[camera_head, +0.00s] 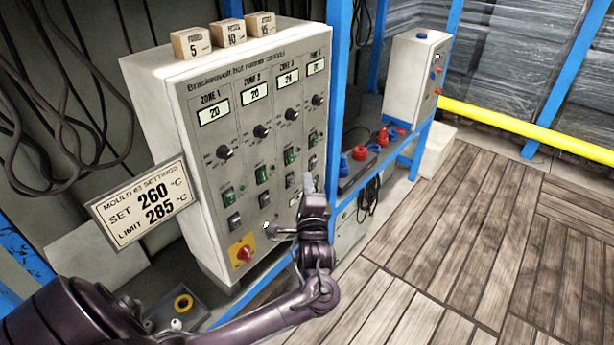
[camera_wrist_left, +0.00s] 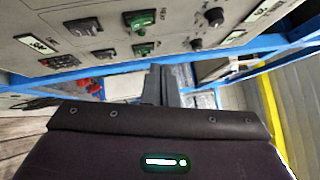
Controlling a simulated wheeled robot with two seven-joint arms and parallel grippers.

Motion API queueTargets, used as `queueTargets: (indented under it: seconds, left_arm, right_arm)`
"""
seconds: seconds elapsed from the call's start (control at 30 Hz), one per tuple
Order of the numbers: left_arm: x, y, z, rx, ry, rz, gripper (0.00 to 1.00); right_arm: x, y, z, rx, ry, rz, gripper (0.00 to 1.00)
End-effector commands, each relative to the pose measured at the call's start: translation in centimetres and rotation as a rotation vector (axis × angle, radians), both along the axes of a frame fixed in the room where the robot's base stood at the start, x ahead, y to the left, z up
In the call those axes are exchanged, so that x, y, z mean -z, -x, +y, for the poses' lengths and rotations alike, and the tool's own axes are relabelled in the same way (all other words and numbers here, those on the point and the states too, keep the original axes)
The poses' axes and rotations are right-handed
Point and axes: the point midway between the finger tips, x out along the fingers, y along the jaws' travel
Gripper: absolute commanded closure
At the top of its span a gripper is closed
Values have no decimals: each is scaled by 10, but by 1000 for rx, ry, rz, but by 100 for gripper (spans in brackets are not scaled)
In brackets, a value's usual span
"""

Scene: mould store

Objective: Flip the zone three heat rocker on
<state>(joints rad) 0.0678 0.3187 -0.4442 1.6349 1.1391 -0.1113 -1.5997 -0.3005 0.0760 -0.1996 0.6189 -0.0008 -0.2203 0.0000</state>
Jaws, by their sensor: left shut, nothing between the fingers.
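The grey hot runner cabinet (camera_head: 215,140) has zone columns, each with a display, a black knob, a green rocker and a darker rocker below. The zone 3 column holds a green rocker (camera_head: 290,155) and a dark rocker (camera_head: 292,180); their small labels and on/off positions are too small to read. My left gripper (camera_head: 308,183) is shut and empty, in front of the panel's lower right; it hides part of that area. Contact with the panel cannot be told. In the left wrist view the shut fingers (camera_wrist_left: 159,75) show beneath the sideways panel with green rockers (camera_wrist_left: 143,50). My right gripper is not in view.
A red-and-yellow rotary switch (camera_head: 242,251) sits low on the panel. A settings card (camera_head: 145,203) sticks out at its left. Numbered blocks (camera_head: 230,33) stand on top. A blue frame (camera_head: 333,110) and bench with red and blue fittings (camera_head: 360,153) lie right. The wooden floor (camera_head: 470,220) is clear.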

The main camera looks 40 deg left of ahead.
Motion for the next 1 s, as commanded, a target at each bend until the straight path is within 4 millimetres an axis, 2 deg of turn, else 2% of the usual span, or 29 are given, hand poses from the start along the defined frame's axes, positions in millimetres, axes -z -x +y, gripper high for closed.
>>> queueTargets:
  seconds: [0.1, 0.3, 0.47, 0.87, 0.93, 1.0]
  left_arm:
    - [2, 15, -14, 3, 4, 1, 100]
    - [0, 27, -24, 0, 1, 0, 100]
    - [0, 29, -25, 0, 1, 0, 100]
    - [0, 29, -25, 0, 1, 0, 100]
    - [4, 28, -25, 4, 5, 5, 100]
    - [18, 25, -26, 21, 24, 19, 100]
  right_arm:
    - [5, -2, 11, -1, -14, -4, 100]
    - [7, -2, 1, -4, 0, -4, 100]
    - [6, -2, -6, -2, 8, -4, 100]
    - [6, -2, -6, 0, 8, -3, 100]
    - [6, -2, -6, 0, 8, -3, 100]
    - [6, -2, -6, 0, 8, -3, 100]
